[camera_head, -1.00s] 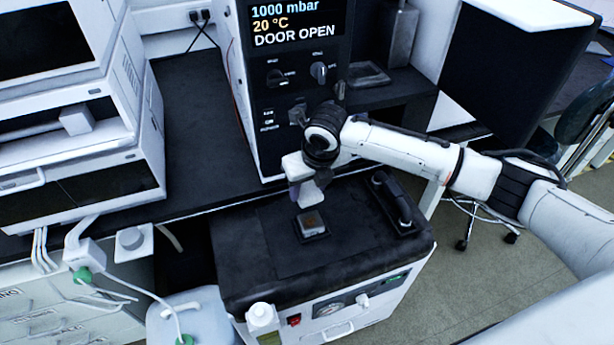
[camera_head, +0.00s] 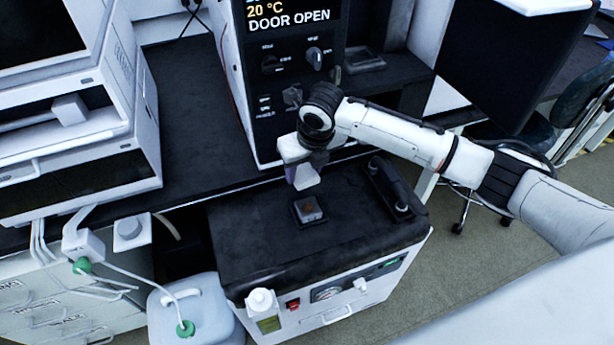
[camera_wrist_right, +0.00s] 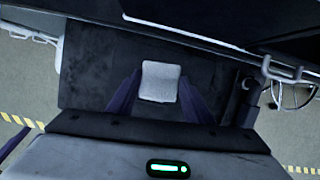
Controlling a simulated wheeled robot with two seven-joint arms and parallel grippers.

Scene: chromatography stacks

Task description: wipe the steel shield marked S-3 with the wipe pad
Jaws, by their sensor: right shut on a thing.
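My right gripper (camera_head: 304,180) is shut on a small white pad, the wipe pad (camera_head: 307,174). The pad also shows between the two dark purple fingers in the right wrist view (camera_wrist_right: 160,81). In the head view it hangs above a small dark square holder (camera_head: 298,218) with a brownish square plate (camera_head: 310,209) in it, on the black top of a cart-like unit. The pad and plate look apart. I read no S-3 mark anywhere, so I cannot tell whether this plate is the steel shield. My left gripper is out of view.
The cart-like unit (camera_head: 250,238) has a black bar handle (camera_head: 392,188) right of the holder. Behind stands a control panel (camera_head: 290,70) reading DOOR OPEN. A white container (camera_head: 205,305) stands at lower left. The black top around the holder is clear.

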